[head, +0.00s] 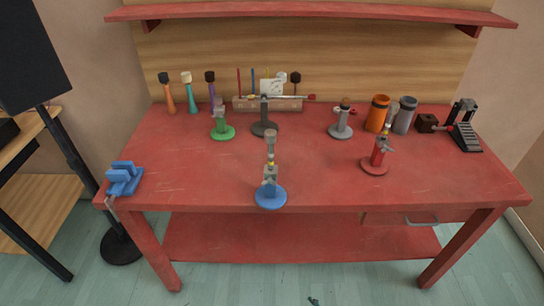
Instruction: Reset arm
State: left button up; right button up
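Neither of my grippers shows in the head view. The task names only an arm, and I cannot tell any arm of mine here. A red workbench (215,165) stands in front of me. Small stands with round bases stand on it: a blue one (271,196) near the front middle, a red one (376,165) at right, a green one (222,131) at back left, a black one (264,128) at back middle and a grey one (340,131) at back right. Each carries a small upright part, whose details are too small to make out.
A blue vise (124,178) sits at the bench's left edge. Orange (377,114) and grey (404,115) cylinders and a black pedal device (465,130) stand at back right. A rack (245,104) stands at the back. A speaker (30,55) is at left. The bench's front-left area is clear.

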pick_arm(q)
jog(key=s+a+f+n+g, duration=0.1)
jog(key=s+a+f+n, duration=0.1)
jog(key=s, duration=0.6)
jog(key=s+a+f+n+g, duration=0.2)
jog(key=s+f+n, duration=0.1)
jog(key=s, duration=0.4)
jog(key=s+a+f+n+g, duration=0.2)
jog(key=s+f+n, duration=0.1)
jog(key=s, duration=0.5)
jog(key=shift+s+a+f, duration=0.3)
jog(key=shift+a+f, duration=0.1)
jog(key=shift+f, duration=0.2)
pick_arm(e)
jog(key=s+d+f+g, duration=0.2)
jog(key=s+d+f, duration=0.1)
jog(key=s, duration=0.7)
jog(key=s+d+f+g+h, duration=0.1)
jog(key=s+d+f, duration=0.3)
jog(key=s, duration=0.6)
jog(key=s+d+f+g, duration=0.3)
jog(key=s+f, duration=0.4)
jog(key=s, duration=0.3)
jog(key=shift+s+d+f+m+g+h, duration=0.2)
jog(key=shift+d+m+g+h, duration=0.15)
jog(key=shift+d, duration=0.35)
